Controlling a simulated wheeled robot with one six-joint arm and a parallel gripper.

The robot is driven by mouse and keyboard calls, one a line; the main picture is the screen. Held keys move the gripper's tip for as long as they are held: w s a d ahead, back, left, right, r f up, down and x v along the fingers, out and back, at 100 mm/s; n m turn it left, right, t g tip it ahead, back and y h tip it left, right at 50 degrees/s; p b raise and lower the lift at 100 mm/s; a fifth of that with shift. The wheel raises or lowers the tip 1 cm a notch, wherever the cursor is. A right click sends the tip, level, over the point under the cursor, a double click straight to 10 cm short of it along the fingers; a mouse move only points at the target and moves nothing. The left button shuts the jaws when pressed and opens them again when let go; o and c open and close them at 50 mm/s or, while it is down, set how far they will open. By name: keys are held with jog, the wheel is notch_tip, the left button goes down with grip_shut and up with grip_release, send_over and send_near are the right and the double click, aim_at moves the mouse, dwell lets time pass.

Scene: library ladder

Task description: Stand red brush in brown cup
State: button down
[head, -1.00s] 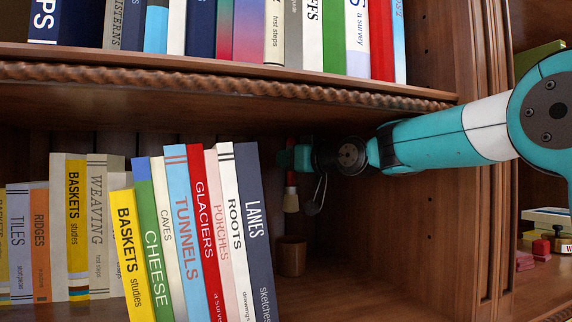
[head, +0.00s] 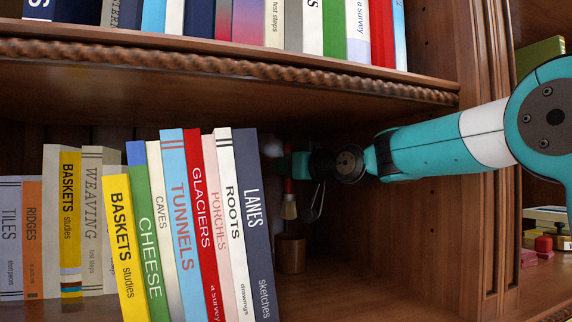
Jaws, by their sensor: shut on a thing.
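The red brush (head: 288,204) hangs upright with its pale bristles down, above the brown cup. The brown cup (head: 290,254) stands on the lower shelf, just right of the book marked LANES, which partly hides its left side. My gripper (head: 288,166) reaches in from the right and is shut on the upper part of the brush. The bristle tip is apart from the cup's rim, a little above it in the picture. The fingertips are small and dark here, and the book partly crowds the view.
A row of leaning books (head: 200,235) fills the shelf left of the cup. The upper shelf board (head: 230,75) with its rope-like edge lies above my gripper. The shelf right of the cup is bare up to the side panel (head: 425,210).

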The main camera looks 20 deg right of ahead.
aim_at(293, 203)
jog(key=shift+f+b, duration=3.2)
jog(key=shift+f, duration=0.85)
jog(key=c, duration=0.9)
grip_release()
jog(key=shift+s, duration=0.1)
